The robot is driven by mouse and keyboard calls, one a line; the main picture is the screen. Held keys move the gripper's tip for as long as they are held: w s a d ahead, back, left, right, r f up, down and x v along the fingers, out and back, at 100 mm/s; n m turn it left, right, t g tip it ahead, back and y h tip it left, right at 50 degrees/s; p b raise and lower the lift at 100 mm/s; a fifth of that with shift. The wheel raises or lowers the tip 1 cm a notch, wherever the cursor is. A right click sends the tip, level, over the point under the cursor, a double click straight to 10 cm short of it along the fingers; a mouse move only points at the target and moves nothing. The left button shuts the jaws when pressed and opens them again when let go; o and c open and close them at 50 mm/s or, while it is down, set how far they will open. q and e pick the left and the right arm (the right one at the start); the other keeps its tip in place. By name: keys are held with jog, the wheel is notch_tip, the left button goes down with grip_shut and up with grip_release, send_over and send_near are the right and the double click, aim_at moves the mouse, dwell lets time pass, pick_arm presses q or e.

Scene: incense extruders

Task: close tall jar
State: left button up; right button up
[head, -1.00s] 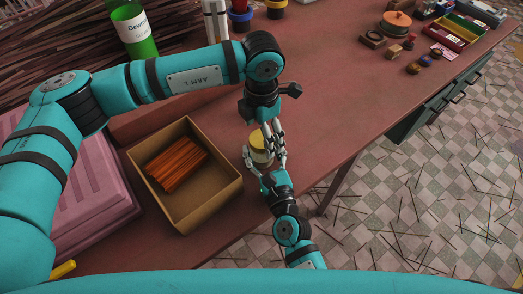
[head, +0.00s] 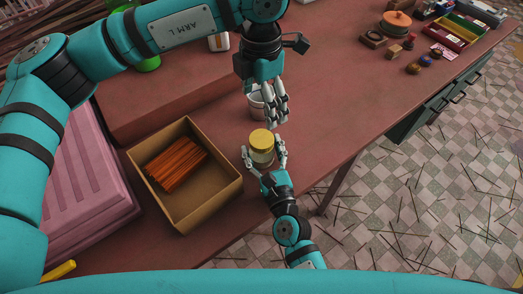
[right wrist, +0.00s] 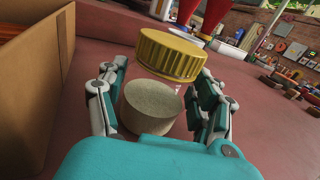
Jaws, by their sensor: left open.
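The tall jar has a ribbed yellow-gold lid (head: 261,139) at its top. In the right wrist view the lid (right wrist: 172,54) sits above a beige cylindrical fill (right wrist: 150,106); whether it is fully seated I cannot tell. My right gripper (head: 264,152) has its fingers on both sides of the jar, below the lid, and appears closed on it. The jar stands upright on the table. My left gripper (head: 276,114) is open and empty, beyond the jar and apart from the lid.
A cardboard box (head: 218,203) with orange-brown sticks (head: 176,166) stands left of the jar. A pale metal cup (head: 256,104) is partly hidden behind my left gripper. A pink case (head: 95,195) lies at far left. The reddish table (head: 335,110) is clear right of the jar.

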jog(key=o, duration=0.4)
jog(key=v, duration=1.2)
dwell(0.3)
